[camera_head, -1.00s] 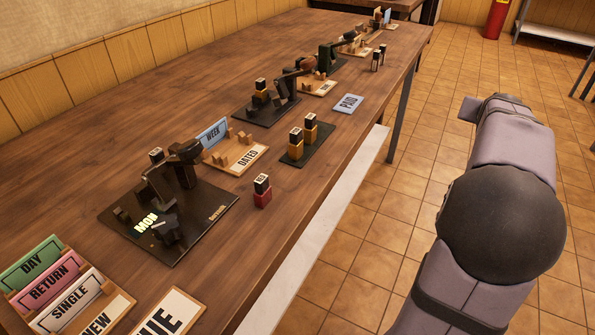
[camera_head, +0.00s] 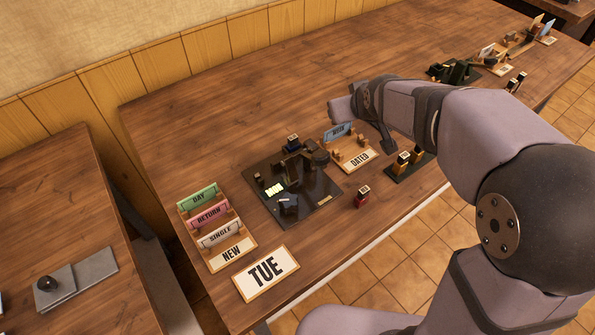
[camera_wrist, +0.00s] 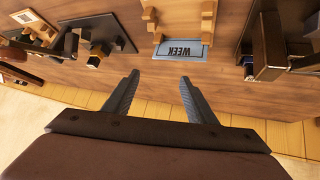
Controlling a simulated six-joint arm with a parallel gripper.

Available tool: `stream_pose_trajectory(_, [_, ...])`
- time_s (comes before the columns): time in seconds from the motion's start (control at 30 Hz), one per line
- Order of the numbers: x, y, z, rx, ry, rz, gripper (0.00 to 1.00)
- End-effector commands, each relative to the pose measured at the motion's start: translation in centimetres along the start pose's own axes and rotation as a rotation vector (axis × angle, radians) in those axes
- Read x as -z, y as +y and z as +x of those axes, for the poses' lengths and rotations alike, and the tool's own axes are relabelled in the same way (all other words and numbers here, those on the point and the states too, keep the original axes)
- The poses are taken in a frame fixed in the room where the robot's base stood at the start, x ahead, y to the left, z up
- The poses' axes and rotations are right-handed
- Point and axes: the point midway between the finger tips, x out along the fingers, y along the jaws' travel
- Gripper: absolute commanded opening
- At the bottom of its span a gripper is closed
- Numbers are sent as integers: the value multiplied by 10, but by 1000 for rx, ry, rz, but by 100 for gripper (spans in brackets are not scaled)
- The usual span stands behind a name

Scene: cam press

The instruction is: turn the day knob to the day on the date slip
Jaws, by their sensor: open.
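The date slip (camera_head: 266,271) is a white card reading TUE, flat at the front of the table. The black press base (camera_head: 318,205) lies behind and right of it, with a small lit day display (camera_head: 274,190) too small to read now. A dark knob-like part (camera_head: 288,207) sits just in front of the display; its exact pointing is unclear. In the head view my arm reaches over the table behind the DATED rack, right of the press.
A card rack (camera_head: 217,228) with DAY, RETURN and SINGLE cards stands left of the press. The DATED rack (camera_head: 361,160) and a red stamp (camera_head: 362,197) are on its right. More stamps and presses stand farther along. Table left of the press's back is clear.

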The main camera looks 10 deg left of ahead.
Motion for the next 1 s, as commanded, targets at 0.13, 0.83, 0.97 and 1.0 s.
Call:
stream_pose_trajectory(0.13, [16, -86, -37, 132, -36, -164, 51])
stream_pose_trajectory(0.83, [-64, -173, -141, 387, -581, -602, 51])
stream_pose_trajectory(0.97, [-77, -171, -152, 402, -657, -622, 51])
stream_pose_trajectory(1.0, [-80, -170, -154, 404, -670, -625, 51])
